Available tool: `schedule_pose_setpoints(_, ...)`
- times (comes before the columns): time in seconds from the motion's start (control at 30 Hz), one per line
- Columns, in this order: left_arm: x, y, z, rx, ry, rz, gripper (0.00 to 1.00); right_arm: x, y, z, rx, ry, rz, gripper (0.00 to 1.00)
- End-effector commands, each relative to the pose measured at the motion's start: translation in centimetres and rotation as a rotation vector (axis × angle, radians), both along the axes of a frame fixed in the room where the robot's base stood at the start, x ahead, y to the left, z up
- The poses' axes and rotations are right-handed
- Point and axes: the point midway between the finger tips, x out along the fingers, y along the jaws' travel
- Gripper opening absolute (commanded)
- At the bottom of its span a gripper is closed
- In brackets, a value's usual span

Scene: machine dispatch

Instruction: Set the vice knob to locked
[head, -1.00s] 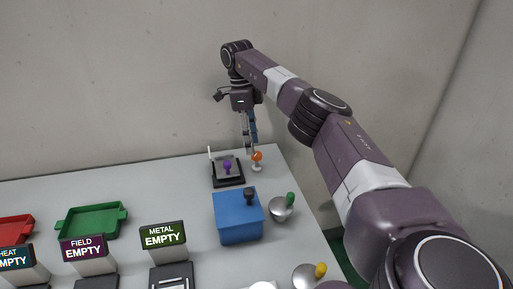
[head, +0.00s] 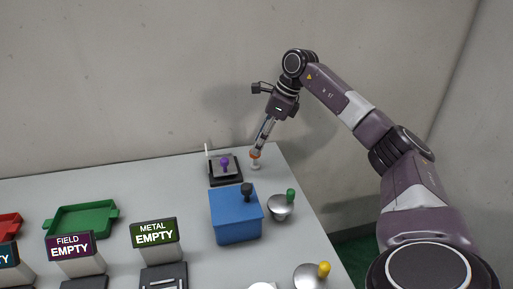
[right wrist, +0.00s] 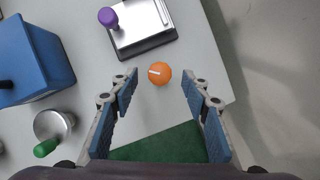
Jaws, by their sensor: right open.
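An orange knob (head: 255,155) on a pale round base stands near the table's far right corner. In the right wrist view the orange knob (right wrist: 160,74) carries a white line running roughly sideways. Beside it is a black-based device with a metal plate (head: 218,172), probably the vice, with a purple knob (head: 224,162) on it. My right gripper (head: 257,150) points down at the orange knob. In the right wrist view its open fingers (right wrist: 159,82) lie on either side of the orange knob, with gaps on both sides. My left gripper is not in view.
A blue box (head: 236,220) with a dark knob stands nearer, beside a round metal base with a green knob (head: 291,195). A yellow knob (head: 324,269) is at the front right. A green tray (head: 82,218) and labelled stands are left. The table's right edge is close.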

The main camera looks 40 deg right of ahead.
Motion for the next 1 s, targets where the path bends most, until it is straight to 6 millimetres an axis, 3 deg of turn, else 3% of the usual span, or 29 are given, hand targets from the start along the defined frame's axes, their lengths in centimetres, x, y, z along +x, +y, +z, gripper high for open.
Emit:
schedule_pose_setpoints(0.2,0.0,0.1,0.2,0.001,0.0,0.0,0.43,0.7,0.6,-2.2,0.0,0.002,0.0,0.43)
schedule_pose_setpoints(0.53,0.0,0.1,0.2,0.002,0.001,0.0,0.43,0.9,0.6,-2.6,-0.001,0.0,0.0,0.42)
schedule_pose_setpoints(0.9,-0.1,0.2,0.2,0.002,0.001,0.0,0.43,0.8,0.6,-2.5,-0.001,0.0,0.0,0.01)
schedule_pose_setpoints(1.0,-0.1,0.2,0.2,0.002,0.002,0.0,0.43,0.8,0.6,-2.5,-0.001,0.0,-0.001,0.01)
